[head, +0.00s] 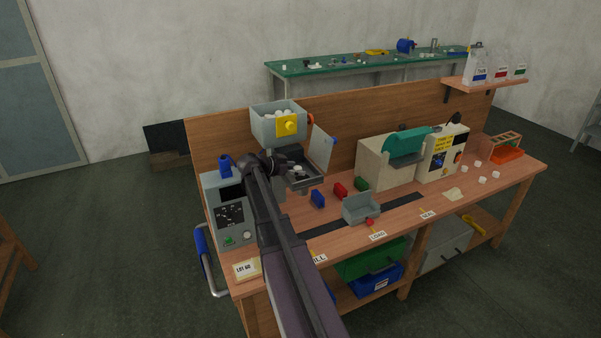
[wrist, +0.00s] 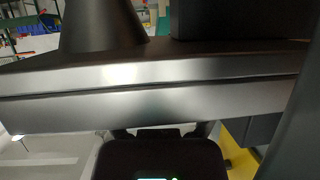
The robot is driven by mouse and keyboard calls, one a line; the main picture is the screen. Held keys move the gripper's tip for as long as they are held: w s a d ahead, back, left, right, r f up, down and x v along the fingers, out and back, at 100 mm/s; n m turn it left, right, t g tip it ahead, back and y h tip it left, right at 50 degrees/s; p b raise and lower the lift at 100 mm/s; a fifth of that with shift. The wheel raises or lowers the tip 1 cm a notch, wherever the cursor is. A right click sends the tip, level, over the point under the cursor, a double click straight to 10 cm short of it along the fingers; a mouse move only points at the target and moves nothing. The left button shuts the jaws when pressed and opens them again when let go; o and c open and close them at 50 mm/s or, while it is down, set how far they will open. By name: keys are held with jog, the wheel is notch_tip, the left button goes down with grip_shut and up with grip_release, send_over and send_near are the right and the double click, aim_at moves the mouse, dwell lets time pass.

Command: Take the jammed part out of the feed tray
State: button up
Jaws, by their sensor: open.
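The feed tray (head: 305,184) is a dark grey tray below the hopper in the head view. Pale pieces (head: 299,172) lie in it; which one is jammed cannot be told. My gripper (head: 288,165) is at the tray's left rear, below the hopper, small and partly hidden by my arm. It is open, and I see nothing held in it. In the wrist view, dark and grey metallic bodies close to the camera fill most of the picture, and neither the tray nor a part can be made out.
A control box (head: 230,215) stands left. A grey bin (head: 361,208) and blue block (head: 318,199) are right.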

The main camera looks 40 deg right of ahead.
dwell(0.5)
jog(key=c, duration=0.8)
